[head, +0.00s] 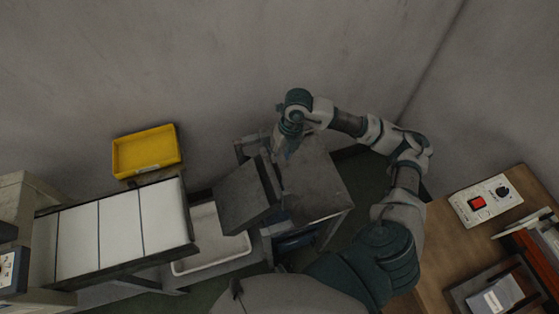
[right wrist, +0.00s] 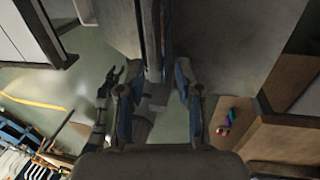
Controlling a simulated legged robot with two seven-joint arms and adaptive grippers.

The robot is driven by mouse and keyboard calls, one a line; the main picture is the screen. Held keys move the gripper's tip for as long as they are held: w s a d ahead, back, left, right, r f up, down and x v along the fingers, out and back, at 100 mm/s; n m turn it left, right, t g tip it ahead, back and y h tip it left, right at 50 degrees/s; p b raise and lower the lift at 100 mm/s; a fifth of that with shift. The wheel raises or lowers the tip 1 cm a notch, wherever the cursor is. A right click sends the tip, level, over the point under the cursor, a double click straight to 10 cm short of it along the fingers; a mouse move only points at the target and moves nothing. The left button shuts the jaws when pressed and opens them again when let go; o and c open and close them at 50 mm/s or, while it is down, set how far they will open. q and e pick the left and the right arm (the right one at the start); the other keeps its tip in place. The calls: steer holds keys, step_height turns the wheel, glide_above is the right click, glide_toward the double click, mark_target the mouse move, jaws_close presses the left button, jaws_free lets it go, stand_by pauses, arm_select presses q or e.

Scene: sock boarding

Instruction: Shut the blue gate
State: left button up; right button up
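A dark grey upright panel (head: 246,196) stands at the end of the white conveyor, beside a grey table; its edge (right wrist: 151,40) shows in the right wrist view. I cannot tell whether it is the blue gate, as its face looks grey. A small blue part (head: 296,241) shows low under the table, mostly hidden. My right gripper (head: 287,152) is above the far side of the panel and table. In the right wrist view its bluish fingers (right wrist: 155,86) are apart, with the panel edge between or just beyond them; contact is unclear. My left gripper (right wrist: 110,80) shows there with its jaws apart.
The grey table (head: 315,186) stands right of the panel. A white tray (head: 208,262) lies below the conveyor (head: 120,228). A yellow bin (head: 146,152) sits behind. A wooden desk (head: 440,250) with a control box (head: 487,200) is at the right.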

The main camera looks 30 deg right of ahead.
step_height(320, 180, up, 7)
steer(key=d, duration=0.1)
steer(key=shift+s+d, duration=0.15)
steer(key=shift+d, duration=0.1)
steer(key=shift+f, duration=0.2)
